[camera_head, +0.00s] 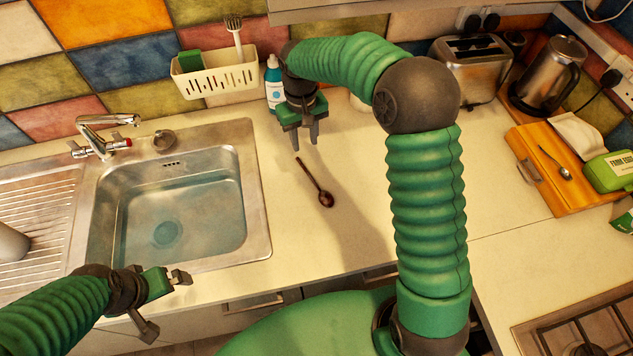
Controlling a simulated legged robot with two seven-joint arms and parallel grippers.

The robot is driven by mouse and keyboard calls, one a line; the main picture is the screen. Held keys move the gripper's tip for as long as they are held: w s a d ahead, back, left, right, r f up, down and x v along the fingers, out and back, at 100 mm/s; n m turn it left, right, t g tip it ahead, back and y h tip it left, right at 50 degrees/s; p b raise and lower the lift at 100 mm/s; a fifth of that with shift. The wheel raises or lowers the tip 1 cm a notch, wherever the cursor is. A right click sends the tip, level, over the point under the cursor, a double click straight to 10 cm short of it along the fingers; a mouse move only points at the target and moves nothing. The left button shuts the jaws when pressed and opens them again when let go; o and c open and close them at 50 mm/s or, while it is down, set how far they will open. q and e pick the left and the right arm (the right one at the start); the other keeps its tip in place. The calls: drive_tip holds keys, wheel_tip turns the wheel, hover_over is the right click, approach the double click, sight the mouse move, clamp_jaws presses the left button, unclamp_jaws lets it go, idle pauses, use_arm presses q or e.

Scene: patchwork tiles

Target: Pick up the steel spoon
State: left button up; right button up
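The steel spoon (557,163) lies on the orange-brown wooden board (541,186) at the right, its bowl toward the lower right. A second, dark reddish-brown spoon (316,184) lies on the worktop in the middle, its bowl toward the lower right. My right gripper (306,140) points down above the worktop, just beyond the brown spoon's handle end. Its fingers are apart with nothing between them. It is far to the left of the steel spoon. My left gripper (178,281) is near the sink's front edge, far from both spoons; its finger gap is unclear.
A sink (257,190) with a tap (103,135) is at the left. A white caddy (215,79) and a blue bottle (274,84) stand behind. A toaster (472,66), a kettle (549,77), a white cloth (578,136) and a green carton (608,171) surround the board. A hob (590,325) is at lower right.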

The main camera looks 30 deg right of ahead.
drive_tip(key=a+n, duration=0.1)
drive_tip(key=a, duration=0.1)
approach(305, 168)
drive_tip(key=shift+s+a+f+h+p, duration=0.2)
drive_tip(key=shift+a+f, duration=0.05)
drive_tip(key=shift+a, duration=0.15)
drive_tip(key=shift+s+a+f+h+p, duration=0.15)
drive_tip(key=shift+a+f+h+p, duration=0.1)
drive_tip(key=shift+a, duration=0.15)
drive_tip(key=f, duration=0.2)
drive_tip(key=d+f+p, duration=0.1)
drive_tip(key=f, duration=0.3)
drive_tip(key=shift+w+d+f, duration=0.1)
drive_tip(key=shift+w+d, duration=0.25)
drive_tip(key=shift+w, duration=0.05)
drive_tip(key=shift+f, duration=0.3)
use_arm(q)
drive_tip(key=r, duration=0.2)
drive_tip(key=shift+a+r, duration=0.2)
drive_tip(key=shift+r, duration=0.15)
use_arm(e)
drive_tip(key=shift+a, duration=0.1)
drive_tip(key=shift+a, duration=0.1)
drive_tip(key=shift+c, duration=1.1)
drive_tip(key=c, duration=0.5)
clamp_jaws()
